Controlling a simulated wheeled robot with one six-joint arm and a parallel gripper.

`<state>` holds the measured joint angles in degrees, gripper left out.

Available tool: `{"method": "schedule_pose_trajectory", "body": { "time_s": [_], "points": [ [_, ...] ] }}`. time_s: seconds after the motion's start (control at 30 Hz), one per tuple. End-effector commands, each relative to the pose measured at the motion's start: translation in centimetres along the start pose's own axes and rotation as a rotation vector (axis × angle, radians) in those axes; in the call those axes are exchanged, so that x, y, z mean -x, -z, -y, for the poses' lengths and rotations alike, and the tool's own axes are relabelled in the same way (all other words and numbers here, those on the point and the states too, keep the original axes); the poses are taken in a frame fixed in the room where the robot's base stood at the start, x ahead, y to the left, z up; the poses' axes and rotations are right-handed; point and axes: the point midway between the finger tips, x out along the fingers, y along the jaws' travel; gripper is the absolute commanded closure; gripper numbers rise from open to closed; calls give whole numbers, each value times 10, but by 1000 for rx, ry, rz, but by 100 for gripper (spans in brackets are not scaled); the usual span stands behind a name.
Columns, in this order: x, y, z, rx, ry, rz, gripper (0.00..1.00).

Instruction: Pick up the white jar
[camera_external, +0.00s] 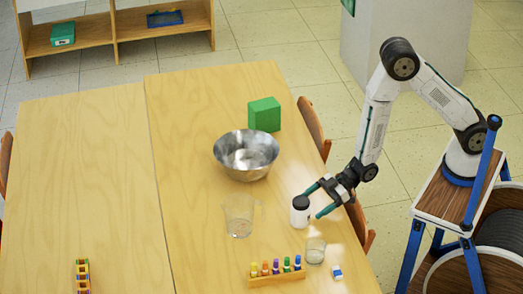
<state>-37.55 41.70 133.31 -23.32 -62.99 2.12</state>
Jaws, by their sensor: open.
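My gripper (312,203) reaches in from the right, low over the table. Its fingers are open and spread, with one at the far side of the jar near its lid and the other to the right of it. Whether the jar lies fully between the fingers, or touches either one, I cannot tell from this angle.
A clear beaker (239,216) stands left of the jar, and a small glass (315,250) stands in front. A steel bowl (246,155) and a green box (264,114) are behind. A rack of colored markers (276,273) and a small blue-white block (337,272) lie near the front.

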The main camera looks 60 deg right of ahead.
Motion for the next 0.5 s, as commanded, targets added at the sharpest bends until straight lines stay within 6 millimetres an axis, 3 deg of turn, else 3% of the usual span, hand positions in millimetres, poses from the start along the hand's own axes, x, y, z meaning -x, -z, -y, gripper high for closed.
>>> {"method": "schedule_pose_trajectory", "body": {
  "time_s": [0.3, 0.5],
  "points": [
    [-44, 1, -4, 1, -1, 2, 14],
    [-57, 2, -4, 0, -1, 2, 14]
  ]
}}
